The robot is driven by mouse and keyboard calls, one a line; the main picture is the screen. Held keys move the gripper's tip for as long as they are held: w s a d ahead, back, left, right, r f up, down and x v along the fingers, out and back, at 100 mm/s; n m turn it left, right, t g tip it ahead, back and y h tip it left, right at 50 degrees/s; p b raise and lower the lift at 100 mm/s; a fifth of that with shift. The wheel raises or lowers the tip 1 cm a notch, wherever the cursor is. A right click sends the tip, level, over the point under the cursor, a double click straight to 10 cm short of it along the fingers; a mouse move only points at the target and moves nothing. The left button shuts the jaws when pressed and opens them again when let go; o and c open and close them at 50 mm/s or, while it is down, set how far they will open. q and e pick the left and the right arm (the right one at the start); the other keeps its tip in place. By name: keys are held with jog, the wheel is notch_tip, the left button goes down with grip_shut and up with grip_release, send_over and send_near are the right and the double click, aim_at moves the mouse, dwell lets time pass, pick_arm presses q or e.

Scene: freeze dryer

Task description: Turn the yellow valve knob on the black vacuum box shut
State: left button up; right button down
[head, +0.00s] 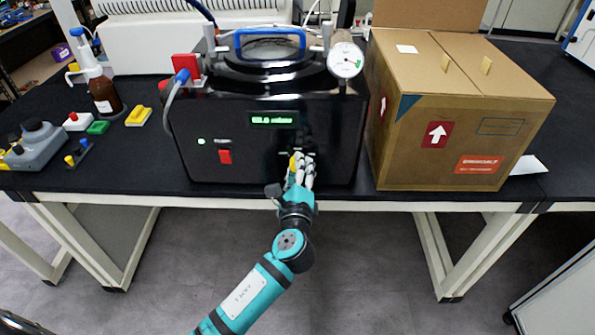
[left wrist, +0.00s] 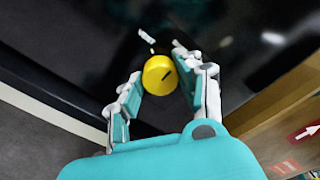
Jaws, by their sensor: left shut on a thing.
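The black vacuum box (head: 330,140) stands on the dark bench, its front facing me. The yellow valve knob (left wrist: 157,77) is low on its front, and a little yellow (head: 293,160) shows beside my fingers in the head view. My left gripper (head: 301,161) reaches up to the box front from below. In the left wrist view, the fingers of my left gripper (left wrist: 158,68) are on either side of the knob, shut on it. They partly hide the knob in the head view. My right gripper is not in view.
A cardboard box (head: 410,145) stands close to the right of the vacuum box. A red switch (head: 225,156) and green display (head: 274,119) are on the front panel. A pressure gauge (head: 345,60) sits on top. A brown bottle (head: 104,95) stands left.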

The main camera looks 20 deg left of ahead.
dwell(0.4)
pick_arm(q)
jog(key=o, duration=1.1)
jog(key=shift+o, duration=0.2)
jog(key=v, duration=1.2)
